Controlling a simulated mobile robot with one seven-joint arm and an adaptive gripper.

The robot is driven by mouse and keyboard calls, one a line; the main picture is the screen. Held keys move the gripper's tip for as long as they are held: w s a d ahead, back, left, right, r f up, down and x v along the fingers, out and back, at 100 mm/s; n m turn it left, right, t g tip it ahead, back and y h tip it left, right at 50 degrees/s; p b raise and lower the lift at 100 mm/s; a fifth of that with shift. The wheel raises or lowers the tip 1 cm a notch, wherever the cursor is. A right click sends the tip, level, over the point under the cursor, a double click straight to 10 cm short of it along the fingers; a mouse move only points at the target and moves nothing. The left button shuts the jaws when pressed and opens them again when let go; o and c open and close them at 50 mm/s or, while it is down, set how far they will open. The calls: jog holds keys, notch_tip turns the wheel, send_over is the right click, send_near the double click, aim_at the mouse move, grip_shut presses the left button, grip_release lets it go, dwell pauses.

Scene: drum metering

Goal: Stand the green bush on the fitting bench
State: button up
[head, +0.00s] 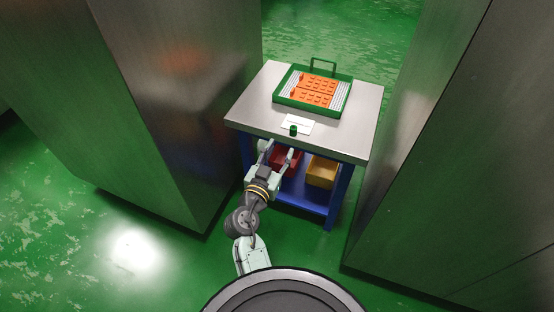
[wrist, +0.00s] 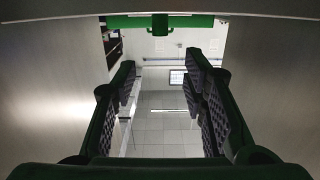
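The green bush (head: 294,130) is a small dark green cylinder. It stands on a white card (head: 300,122) near the front edge of the steel-topped bench (head: 250,107). The wrist view looks upside down, and there the bush (wrist: 160,24) shows at top centre against a green bar, likely the tray's wall. My gripper (head: 278,148) is open and empty, just in front of the bench's front edge, with a gap to the bush. In the wrist view its two dark padded fingers (wrist: 160,68) stand wide apart with nothing between them.
A green tray (head: 313,113) with orange parts and a handle sits behind the card. A red bin (head: 287,159) and a yellow bin (head: 322,172) are under the bench top. Tall steel cabinets (head: 170,90) (head: 460,150) flank the bench. The bench's left front corner is bare.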

jog(key=shift+v, duration=0.8)
